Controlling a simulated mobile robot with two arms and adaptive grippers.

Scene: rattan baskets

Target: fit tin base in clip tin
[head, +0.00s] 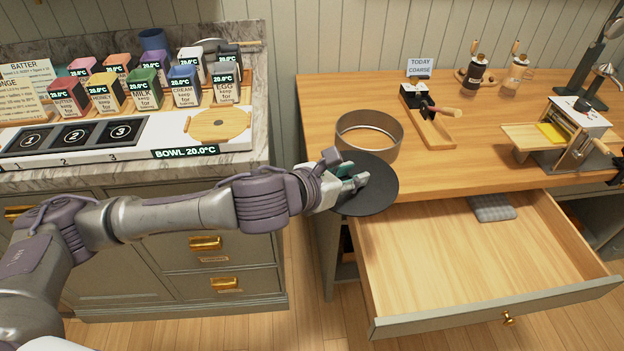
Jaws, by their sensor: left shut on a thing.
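The clip tin (369,132) is a bottomless grey metal ring standing on the wooden counter near its left front corner. The wood shows through inside it. The tin base (371,191) is a flat dark disc. My left gripper (354,181) is shut on the base near its left side and holds it in front of the ring, over the counter's front edge. The base's far edge comes close to the ring in the picture; I cannot tell whether they touch. My right gripper is out of view.
An open, nearly empty drawer (470,260) juts out below the counter, with a grey item (491,207) at its back. A wooden tray with a small tool (430,118) stands right of the ring. A roller machine (566,130) is farther right. Counter between them is clear.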

